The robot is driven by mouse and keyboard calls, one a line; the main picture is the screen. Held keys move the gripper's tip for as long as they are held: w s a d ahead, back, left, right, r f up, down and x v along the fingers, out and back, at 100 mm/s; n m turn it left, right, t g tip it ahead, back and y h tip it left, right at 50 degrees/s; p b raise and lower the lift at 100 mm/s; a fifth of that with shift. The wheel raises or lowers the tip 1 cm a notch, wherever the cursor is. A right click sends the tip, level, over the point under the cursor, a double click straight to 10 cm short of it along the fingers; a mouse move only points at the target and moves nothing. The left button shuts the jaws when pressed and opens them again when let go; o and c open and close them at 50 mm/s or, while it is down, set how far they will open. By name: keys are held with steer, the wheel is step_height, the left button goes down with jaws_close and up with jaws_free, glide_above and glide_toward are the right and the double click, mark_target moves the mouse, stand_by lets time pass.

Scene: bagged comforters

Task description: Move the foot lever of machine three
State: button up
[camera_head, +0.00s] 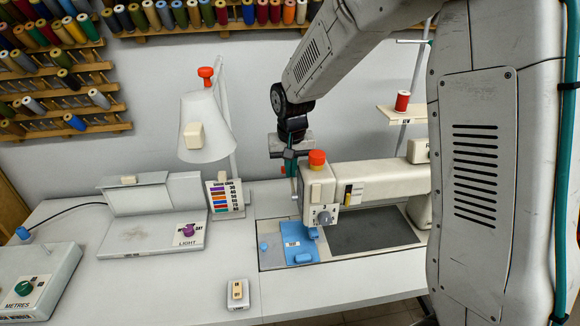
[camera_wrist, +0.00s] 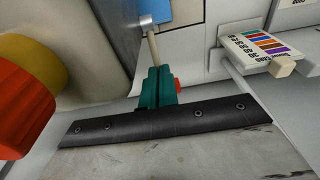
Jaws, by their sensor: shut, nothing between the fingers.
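The sewing machine (camera_head: 380,180) is cream, with an orange knob (camera_head: 317,158) on top of its head. My gripper (camera_head: 291,168) hangs beside the left end of that head, its teal fingers pointing down. In the wrist view the teal fingers (camera_wrist: 160,75) are together and hold nothing. A thin beige lever (camera_wrist: 153,47) runs from a round metal pivot (camera_wrist: 147,21) toward the fingertips. Its end lies at or just behind them; I cannot tell whether they touch.
A blue plate (camera_head: 298,246) lies under the machine head. A colour chart (camera_head: 224,196) and white lamp (camera_head: 205,125) stand left of my gripper. A red thread spool (camera_head: 403,101) stands behind the machine. The table front has free room around a small switch (camera_head: 237,292).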

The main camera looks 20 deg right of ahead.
steer(key=o, duration=0.5)
steer(key=shift+w+a, duration=0.1)
steer(key=shift+a, duration=0.25)
steer(key=o, duration=0.5)
steer(key=shift+d, duration=0.1)
steer(key=r, duration=0.5)
steer(key=s+r, duration=0.1)
steer(key=r, duration=0.1)
steer(key=shift+r, duration=0.4)
steer(key=shift+w, duration=0.1)
